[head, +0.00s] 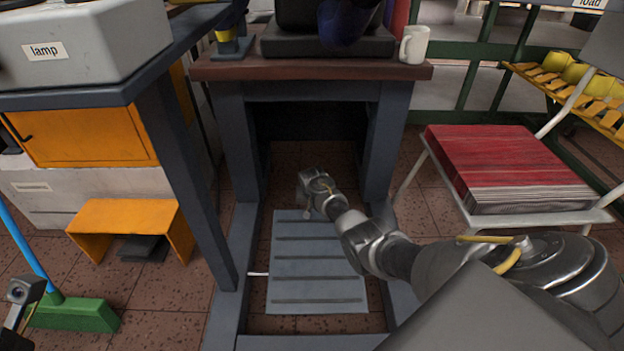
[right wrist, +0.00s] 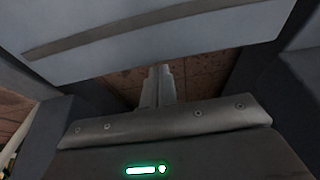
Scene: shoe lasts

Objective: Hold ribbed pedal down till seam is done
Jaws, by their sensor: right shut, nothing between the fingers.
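The ribbed pedal (head: 318,265) is a flat grey-blue plate with several dark cross ribs, low between the legs of the machine stand. My right gripper (head: 308,208) is at its far edge, left of the plate's middle. In the right wrist view the shut, empty fingers (right wrist: 158,88) point at the edge of the plate (right wrist: 150,38); I cannot tell whether they touch it. The black machine (head: 328,42) on the stand is cut off at the top, and no seam shows.
A smaller dark pedal (head: 143,247) sits under an orange guard (head: 135,217) at left. A table leg (head: 185,175) and the stand's legs (head: 240,140) flank the pedal space. A chair with a red stack (head: 500,160) stands at right.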

